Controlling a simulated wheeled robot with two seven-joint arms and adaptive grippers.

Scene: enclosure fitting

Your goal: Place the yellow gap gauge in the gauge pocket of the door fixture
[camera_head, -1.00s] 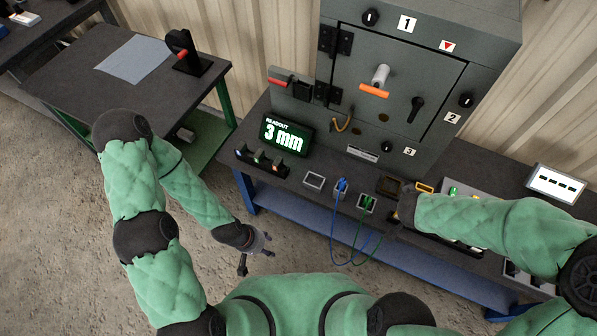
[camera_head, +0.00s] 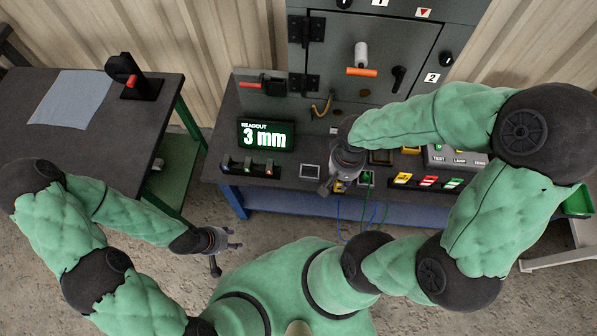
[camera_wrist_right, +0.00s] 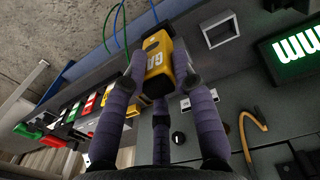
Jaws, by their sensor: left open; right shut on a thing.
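The yellow gap gauge (camera_wrist_right: 157,62) is between the fingers of my right gripper (camera_wrist_right: 158,75) in the right wrist view, with dark lettering on its face. In the head view my right gripper (camera_head: 342,184) is over the front of the bench, and only a small yellow part of the gauge shows below it. A pale-rimmed square pocket (camera_head: 310,171) lies just left of this gripper; it also shows in the right wrist view (camera_wrist_right: 220,30). I cannot tell whether it is the gauge pocket. My left gripper (camera_head: 226,245) is open and empty, low over the floor.
A grey cabinet (camera_head: 420,60) with an orange-tipped handle stands behind. The readout (camera_head: 266,135) says 3 mm. A switch row (camera_head: 250,168) is left of the pocket; coloured switches (camera_head: 428,181) are to the right. Cables hang in front. A side table (camera_head: 85,150) stands left.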

